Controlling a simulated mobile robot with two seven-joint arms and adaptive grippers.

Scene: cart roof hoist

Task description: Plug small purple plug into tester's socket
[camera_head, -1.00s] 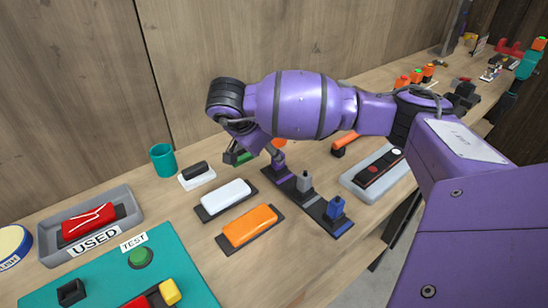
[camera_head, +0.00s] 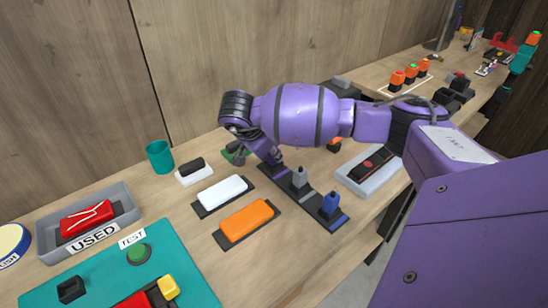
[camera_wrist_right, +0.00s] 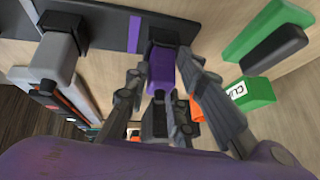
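The small purple plug (camera_wrist_right: 161,70) stands at the far end of a black holder strip (camera_head: 313,204), beside a grey plug (camera_head: 299,177) and a blue plug (camera_head: 330,203). In the head view my right gripper (camera_head: 272,160) points down at it and mostly hides it. In the right wrist view the fingers of my right gripper (camera_wrist_right: 164,80) are on both sides of the purple plug; I cannot tell whether they press on it. The tester (camera_head: 198,275) is a teal board at lower left, with a black socket (camera_head: 70,290) and a green TEST button (camera_head: 138,254). My left gripper is out of view.
White (camera_head: 222,192) and orange (camera_head: 247,221) blocks lie between tester and strip. A grey USED tray (camera_head: 48,236), teal cup (camera_head: 160,157) and green item (camera_wrist_right: 262,90) stand nearby. A grey tray (camera_head: 352,187) is right of the strip. Bare wood lies in front.

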